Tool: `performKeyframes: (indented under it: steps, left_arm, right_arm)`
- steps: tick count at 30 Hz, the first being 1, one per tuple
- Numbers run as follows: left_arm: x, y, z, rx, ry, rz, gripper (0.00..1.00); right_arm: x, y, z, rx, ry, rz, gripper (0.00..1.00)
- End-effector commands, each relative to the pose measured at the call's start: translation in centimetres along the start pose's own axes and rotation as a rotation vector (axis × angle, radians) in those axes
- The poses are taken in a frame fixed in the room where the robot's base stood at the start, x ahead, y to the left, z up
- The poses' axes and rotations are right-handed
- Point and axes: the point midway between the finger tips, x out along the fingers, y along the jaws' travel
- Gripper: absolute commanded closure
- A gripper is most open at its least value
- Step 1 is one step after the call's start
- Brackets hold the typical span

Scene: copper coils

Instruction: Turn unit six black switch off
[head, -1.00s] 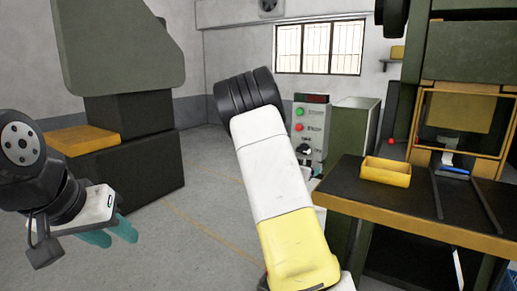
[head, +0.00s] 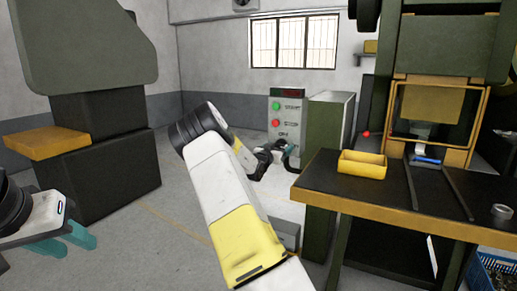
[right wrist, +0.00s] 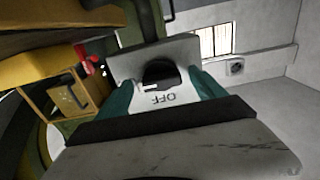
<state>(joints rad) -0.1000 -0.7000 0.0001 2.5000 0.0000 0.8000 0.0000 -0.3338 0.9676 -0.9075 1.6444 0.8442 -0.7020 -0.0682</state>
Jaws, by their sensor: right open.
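A grey control box (head: 289,108) with a green button (head: 276,106), a red button (head: 276,123) and a dark display stands on the far side of the room. My right gripper (head: 291,153) is at the lower part of its front and hides the switch there. In the right wrist view, a black rotary switch (right wrist: 160,72) on a pale panel lies between the teal fingers of my right gripper (right wrist: 160,82). The fingers are apart; contact is not clear. The word OFF shows upside down beside the switch. My left gripper (head: 70,240) hangs empty at lower left, fingers apart.
A dark workbench (head: 325,178) with a yellow bin (head: 362,165) stands right of the box, in front of a green press. A green cabinet (head: 328,125) adjoins the box. A dark green machine (head: 95,115) stands at left. The floor between is clear.

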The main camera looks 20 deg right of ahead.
Motion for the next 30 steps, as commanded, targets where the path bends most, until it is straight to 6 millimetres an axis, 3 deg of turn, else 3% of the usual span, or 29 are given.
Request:
performKeyframes:
  steps: [5, 6, 15, 23, 30]
  left_arm:
    - [0.0, 0.0, 0.0, 0.0, 0.0, 0.0, 0.64]
    - [0.0, 0.0, 0.0, 0.0, 0.0, 0.0, 0.64]
    - [0.0, 0.0, 0.0, 0.0, 0.0, 0.0, 0.64]
    - [0.0, 0.0, 0.0, 0.0, 0.0, 0.0, 0.64]
    - [0.0, 0.0, 0.0, 0.0, 0.0, 0.0, 0.64]
  right_arm:
    - [0.01, -0.01, 0.0, 0.0, 0.0, 0.0, 0.21]
    - [0.0, -0.01, 0.0, 0.0, 0.0, 0.0, 0.25]
    - [-0.02, -0.01, 0.0, 0.0, -0.001, 0.0, 0.83]
    - [-0.03, -0.03, 0.02, -0.026, -0.001, 0.0, 0.83]
    - [-0.04, -0.03, 0.0, -0.147, -0.001, -0.001, 0.83]
